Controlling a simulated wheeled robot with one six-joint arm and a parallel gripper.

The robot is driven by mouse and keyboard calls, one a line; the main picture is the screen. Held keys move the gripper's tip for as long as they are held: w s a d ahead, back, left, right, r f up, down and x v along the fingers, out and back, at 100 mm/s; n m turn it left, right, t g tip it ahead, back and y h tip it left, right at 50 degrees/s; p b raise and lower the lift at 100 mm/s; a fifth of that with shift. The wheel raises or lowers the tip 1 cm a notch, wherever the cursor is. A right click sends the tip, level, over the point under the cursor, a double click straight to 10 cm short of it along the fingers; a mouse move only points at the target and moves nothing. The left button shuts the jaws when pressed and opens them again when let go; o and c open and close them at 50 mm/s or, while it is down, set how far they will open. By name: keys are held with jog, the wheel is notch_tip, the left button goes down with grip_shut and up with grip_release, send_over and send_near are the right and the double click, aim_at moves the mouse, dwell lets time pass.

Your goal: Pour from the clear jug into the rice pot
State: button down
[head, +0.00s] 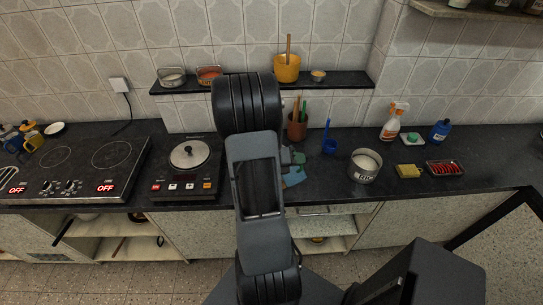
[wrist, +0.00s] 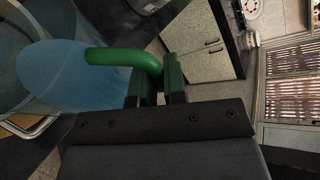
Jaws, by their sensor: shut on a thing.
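The clear jug (wrist: 75,75) fills the left of the wrist view, with bluish liquid and a green handle (wrist: 115,57). My gripper (wrist: 158,85) is shut on that handle. I cannot tell how far the jug is tilted. The rice pot (head: 364,176) is a metal pot with a label and whitish contents, standing on the dark counter to the right of my arm.
A shelf (head: 345,80) runs behind.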

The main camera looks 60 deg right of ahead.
jog(key=shift+w+d+r+n+g+p, duration=0.2)
jog(key=shift+w+d+n+g+p, duration=0.1)
jog(key=shift+w+n+g+p, duration=0.25)
dwell(1.6)
jog(key=shift+w+d+r+n+g+p, duration=0.2)
jog(key=shift+w+r+n+p, duration=0.1)
jog(key=shift+w+r+p, duration=0.1)
jog(key=shift+w+d+r+n+g+p, duration=0.1)
jog(key=shift+w+r+n+g+p, duration=0.05)
jog(key=shift+w+r+n+p, duration=0.15)
dwell(1.4)
